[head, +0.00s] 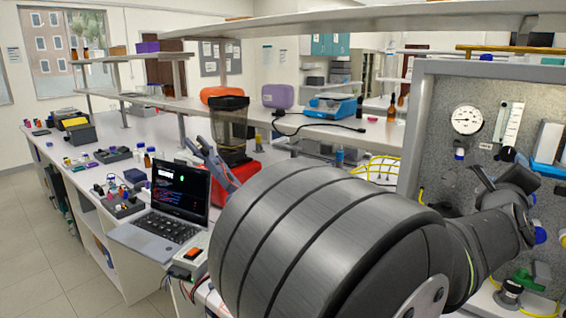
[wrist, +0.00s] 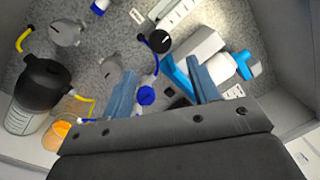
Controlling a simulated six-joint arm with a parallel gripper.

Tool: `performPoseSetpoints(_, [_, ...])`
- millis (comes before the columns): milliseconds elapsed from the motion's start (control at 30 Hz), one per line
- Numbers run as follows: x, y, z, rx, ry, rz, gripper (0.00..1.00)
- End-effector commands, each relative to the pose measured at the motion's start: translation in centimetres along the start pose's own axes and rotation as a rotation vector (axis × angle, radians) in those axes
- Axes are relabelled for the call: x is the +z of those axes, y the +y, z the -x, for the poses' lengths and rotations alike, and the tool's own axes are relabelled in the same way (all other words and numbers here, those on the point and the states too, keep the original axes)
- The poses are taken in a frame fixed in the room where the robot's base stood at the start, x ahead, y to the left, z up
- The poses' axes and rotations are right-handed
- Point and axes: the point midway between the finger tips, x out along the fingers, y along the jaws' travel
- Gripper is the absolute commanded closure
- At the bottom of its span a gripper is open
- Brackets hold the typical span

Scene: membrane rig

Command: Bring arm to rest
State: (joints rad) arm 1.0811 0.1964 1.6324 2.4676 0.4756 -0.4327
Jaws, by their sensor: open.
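My gripper (wrist: 163,90) is open in the wrist view, its two blue-grey fingers apart with nothing held between them. It faces the grey speckled panel of the membrane rig (wrist: 115,22). A blue fitting (wrist: 146,96) shows between the fingers, but I cannot tell how far beyond them it lies. In the head view my arm's large grey links fill the lower middle and right. The arm reaches toward the rig panel (head: 435,150) on the right. The fingertips are not clear there.
The panel carries a round gauge (head: 467,120) and a flow meter (head: 508,122). The wrist view shows a black-topped vessel (wrist: 45,85), a black knob (wrist: 159,41) and a blue-ended white cylinder (wrist: 220,68). A laptop (head: 180,190) stands left of my arm.

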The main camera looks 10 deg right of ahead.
Motion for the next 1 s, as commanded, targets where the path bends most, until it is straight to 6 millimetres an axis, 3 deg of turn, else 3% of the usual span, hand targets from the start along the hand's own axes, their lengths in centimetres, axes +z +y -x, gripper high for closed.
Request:
performPoseSetpoints(500, [0.0, 0.1, -8.8, 0.001, 0.000, 0.002, 0.45])
performPoseSetpoints(700, [0.0, 0.1, -10.5, 0.001, 0.000, 0.001, 0.45])
performPoseSetpoints(1000, [0.0, 0.1, -11.0, 0.001, 0.001, 0.001, 0.45])
